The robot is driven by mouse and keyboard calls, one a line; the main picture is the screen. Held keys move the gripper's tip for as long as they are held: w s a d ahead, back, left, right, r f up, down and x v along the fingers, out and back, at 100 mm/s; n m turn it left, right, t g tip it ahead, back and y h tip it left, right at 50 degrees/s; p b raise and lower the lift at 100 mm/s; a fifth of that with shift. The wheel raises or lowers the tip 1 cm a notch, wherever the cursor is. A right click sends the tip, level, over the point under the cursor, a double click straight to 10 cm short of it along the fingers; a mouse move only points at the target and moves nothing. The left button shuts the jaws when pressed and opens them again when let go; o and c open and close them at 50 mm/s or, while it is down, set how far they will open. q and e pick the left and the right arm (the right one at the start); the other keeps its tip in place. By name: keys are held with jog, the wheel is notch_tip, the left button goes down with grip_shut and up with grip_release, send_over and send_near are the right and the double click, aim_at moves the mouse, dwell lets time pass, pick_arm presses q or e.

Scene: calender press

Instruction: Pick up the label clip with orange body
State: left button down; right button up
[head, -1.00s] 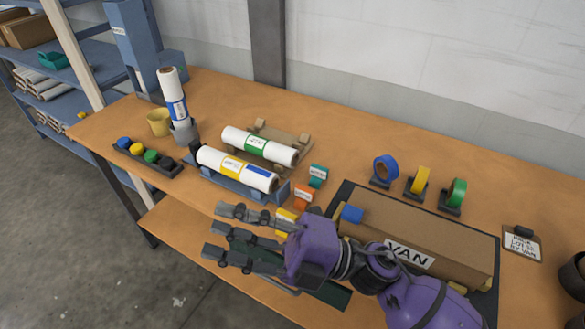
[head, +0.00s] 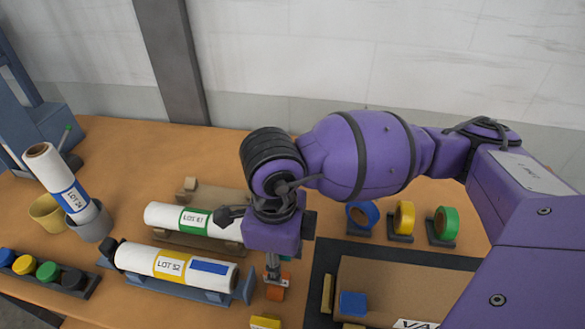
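The label clip with orange body (head: 276,291) is on the table, right of the roll marked LOT 52. My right gripper (head: 273,274) points down directly above it, with its fingers at the top of the clip. The gripper's purple body and wrist hide most of the fingers, so I cannot tell whether they are open or shut, or whether they touch the clip. A yellow label clip (head: 265,322) is nearer the front, at the bottom edge. My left gripper is not in view.
The LOT 52 roll (head: 140,258) lies in a blue cradle left of the orange clip. Behind it is a green-banded roll (head: 170,217). A cardboard box (head: 400,285) on a dark mat stands to the right. Blue, yellow and green tape rolls (head: 404,217) stand behind it.

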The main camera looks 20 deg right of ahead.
jog(key=f, duration=0.4)
jog(key=shift+a+f, duration=0.3)
jog(key=shift+f, duration=0.5)
jog(key=shift+w, duration=0.1)
jog(key=c, duration=0.5)
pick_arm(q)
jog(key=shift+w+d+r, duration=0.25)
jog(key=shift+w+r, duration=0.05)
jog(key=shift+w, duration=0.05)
pick_arm(e)
grip_shut()
